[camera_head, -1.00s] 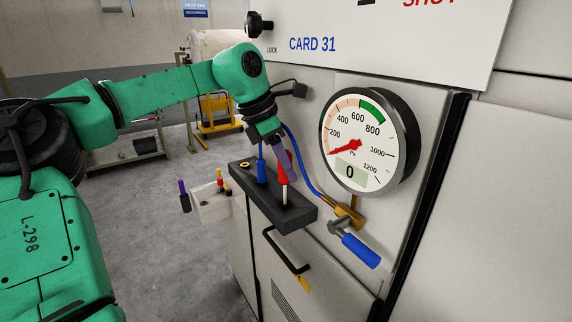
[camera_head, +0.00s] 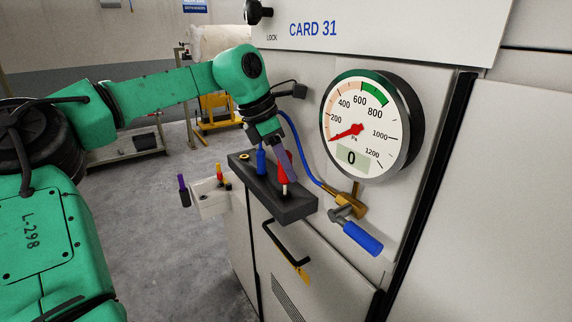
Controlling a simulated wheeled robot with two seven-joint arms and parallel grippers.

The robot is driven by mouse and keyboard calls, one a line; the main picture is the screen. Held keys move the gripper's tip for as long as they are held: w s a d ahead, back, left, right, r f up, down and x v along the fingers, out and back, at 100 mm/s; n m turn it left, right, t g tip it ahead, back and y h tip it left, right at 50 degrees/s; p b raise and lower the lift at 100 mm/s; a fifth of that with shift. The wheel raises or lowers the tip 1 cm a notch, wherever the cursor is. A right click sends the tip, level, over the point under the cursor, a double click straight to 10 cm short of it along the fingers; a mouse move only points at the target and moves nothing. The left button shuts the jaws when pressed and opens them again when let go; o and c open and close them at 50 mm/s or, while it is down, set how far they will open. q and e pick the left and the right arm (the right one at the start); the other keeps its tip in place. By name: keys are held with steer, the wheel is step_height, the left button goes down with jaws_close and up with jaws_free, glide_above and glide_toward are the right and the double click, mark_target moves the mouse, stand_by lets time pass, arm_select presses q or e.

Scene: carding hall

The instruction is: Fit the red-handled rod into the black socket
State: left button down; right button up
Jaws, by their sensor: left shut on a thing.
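The red-handled rod (camera_head: 283,173) is upright in my left gripper (camera_head: 286,168), which is shut on its red handle. A short length of the rod's pale shaft shows below the handle. Its lower end meets the dark block (camera_head: 300,207) at the black socket (camera_head: 285,195), near the block's right end. The tip is hidden, so I cannot tell how deep it sits. A gripper finger covers part of the handle. My right gripper is not in view.
A blue-handled rod (camera_head: 261,159) stands in the same block, beside a brass-ringed socket (camera_head: 244,157). A white holder (camera_head: 212,199) with small coloured handles is at left. The gauge (camera_head: 362,125), blue hose (camera_head: 303,150) and blue-handled valve (camera_head: 361,238) are close on the right.

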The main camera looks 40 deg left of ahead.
arm_select(q)
steer(key=shift+f, duration=0.25)
steer(key=shift+c, duration=2.3)
jaws_free()
steer(key=v, duration=1.4)
steer(key=shift+s+r+b, duration=0.2)
steer(key=shift+r+b, duration=0.05)
steer(key=shift+b, duration=0.15)
